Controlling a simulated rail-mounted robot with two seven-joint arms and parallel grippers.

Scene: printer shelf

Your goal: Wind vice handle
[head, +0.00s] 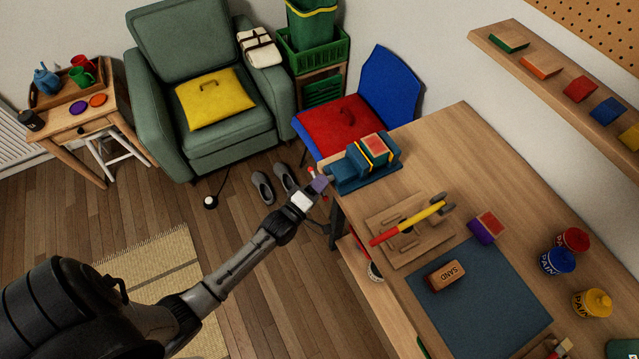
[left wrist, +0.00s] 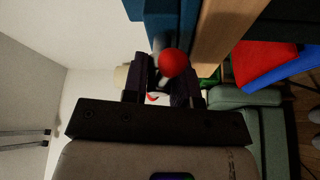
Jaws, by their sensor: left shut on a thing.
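The blue vice (head: 352,178) stands at the near-left corner of the workbench (head: 452,130). A block with a red top (head: 375,148) sits in its jaws. My left gripper (head: 322,183) is at the vice's outer end, beyond the bench edge, shut on the vice handle. A red ball end of the handle (head: 311,170) shows just beside the fingers. In the left wrist view the red ball (left wrist: 173,62) and a short metal stretch of bar lie between the two dark fingers. The rest of the handle is hidden by the fingers. My right gripper is out of view.
A wooden board with a red-and-yellow tool (head: 408,224), a sanding block (head: 445,276), a small red-and-purple block (head: 487,228) and paint tins (head: 557,260) are on the bench. A blue chair with a red cushion (head: 345,123) stands close behind the vice.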

